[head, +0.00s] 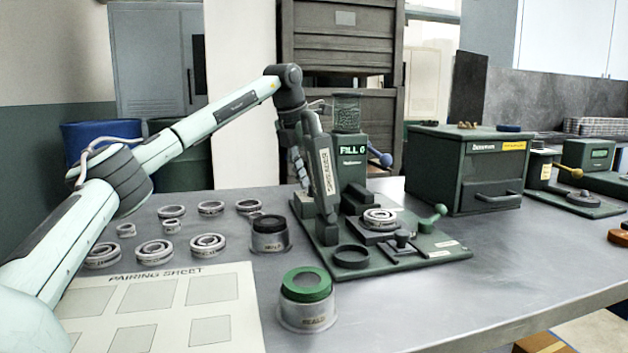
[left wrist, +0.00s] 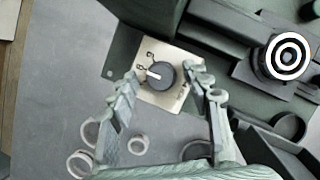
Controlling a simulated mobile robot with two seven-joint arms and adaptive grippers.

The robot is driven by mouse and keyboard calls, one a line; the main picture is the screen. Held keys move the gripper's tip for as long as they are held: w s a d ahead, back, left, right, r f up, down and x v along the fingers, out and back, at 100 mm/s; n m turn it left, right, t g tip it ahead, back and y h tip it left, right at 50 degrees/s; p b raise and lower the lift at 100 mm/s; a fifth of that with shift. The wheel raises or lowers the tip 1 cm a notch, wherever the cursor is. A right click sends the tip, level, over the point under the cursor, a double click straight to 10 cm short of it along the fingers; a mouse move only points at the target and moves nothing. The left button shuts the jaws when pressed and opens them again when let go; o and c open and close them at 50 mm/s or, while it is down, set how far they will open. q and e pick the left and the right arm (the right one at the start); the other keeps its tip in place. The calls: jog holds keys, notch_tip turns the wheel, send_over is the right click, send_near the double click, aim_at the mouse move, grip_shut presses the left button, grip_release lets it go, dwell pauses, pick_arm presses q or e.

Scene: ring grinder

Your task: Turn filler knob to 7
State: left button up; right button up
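The filler knob (left wrist: 161,76) is a dark round dial with a white pointer line directed to the left, on a beige plate (left wrist: 151,54) with small marks. My left gripper (left wrist: 160,72) is open, with one finger on each side of the knob and a gap visible on both sides. In the head view my left gripper (head: 296,150) is at the left side of the machine, and the knob cannot be made out there. My right gripper is not in view.
Several metal rings (head: 208,243) lie on the table left of the machine, behind a pairing sheet (head: 165,312). A dark-topped cup (head: 269,240) and a green-topped cup (head: 306,308) stand close to the machine's base. A dark green box (head: 466,170) stands to the right.

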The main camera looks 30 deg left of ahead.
pick_arm(q)
grip_shut()
jog(key=shift+n, duration=0.4)
jog(key=n+y+p, duration=0.1)
jog(key=n+p, duration=0.1)
jog(key=n, duration=0.1)
jog(key=shift+d+r+y, duration=0.15)
jog(key=shift+y, duration=0.25)
jog(key=shift+w+n+g+y+p, duration=0.15)
jog(key=shift+n+y+p, duration=0.3)
jog(key=shift+n, duration=0.65)
jog(key=shift+s+n+g+y+p, duration=0.2)
jog(key=shift+n+p, duration=0.3)
jog(key=shift+n, duration=0.6)
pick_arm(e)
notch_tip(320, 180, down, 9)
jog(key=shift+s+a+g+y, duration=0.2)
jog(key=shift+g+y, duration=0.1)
pick_arm(q)
jog(key=shift+o, duration=0.2)
grip_release()
